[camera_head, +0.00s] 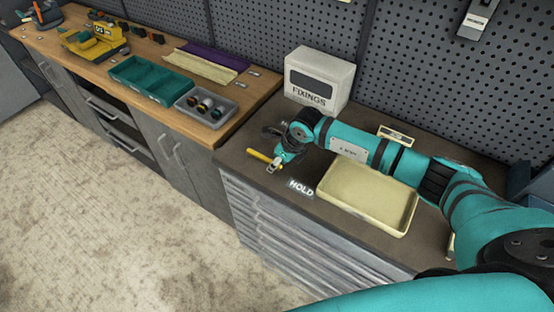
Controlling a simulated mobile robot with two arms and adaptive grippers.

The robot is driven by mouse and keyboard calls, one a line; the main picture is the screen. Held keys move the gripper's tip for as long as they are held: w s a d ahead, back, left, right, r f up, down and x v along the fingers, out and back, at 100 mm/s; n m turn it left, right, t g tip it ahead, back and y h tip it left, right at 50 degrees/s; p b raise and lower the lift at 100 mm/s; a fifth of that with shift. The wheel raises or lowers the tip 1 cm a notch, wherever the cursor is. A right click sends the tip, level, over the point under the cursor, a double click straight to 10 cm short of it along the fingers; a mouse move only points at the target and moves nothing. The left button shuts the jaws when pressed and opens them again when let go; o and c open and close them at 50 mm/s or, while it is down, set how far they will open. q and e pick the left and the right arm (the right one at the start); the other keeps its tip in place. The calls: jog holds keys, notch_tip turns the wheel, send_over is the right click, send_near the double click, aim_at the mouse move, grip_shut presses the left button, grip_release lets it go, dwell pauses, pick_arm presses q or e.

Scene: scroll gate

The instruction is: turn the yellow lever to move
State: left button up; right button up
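The yellow lever (258,156) is a short bar above the near left part of the dark cabinet top. My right arm reaches in from the right, across the back of the cabinet top. My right gripper (274,165) is at the right end of the lever, with its small fingers pointing down. I cannot tell whether it touches or grips the lever. The lever's mount is hidden behind the gripper. My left gripper is not in view.
A white FIXINGS box (318,79) stands behind my arm. A cream tray (408,212) lies right of the label, under my forearm. The wooden bench on the left holds a green tray (150,80), a grey tray (222,117) with several round items, and a yellow machine (94,42).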

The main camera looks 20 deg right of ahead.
jog(key=shift+c, duration=0.3)
grip_shut()
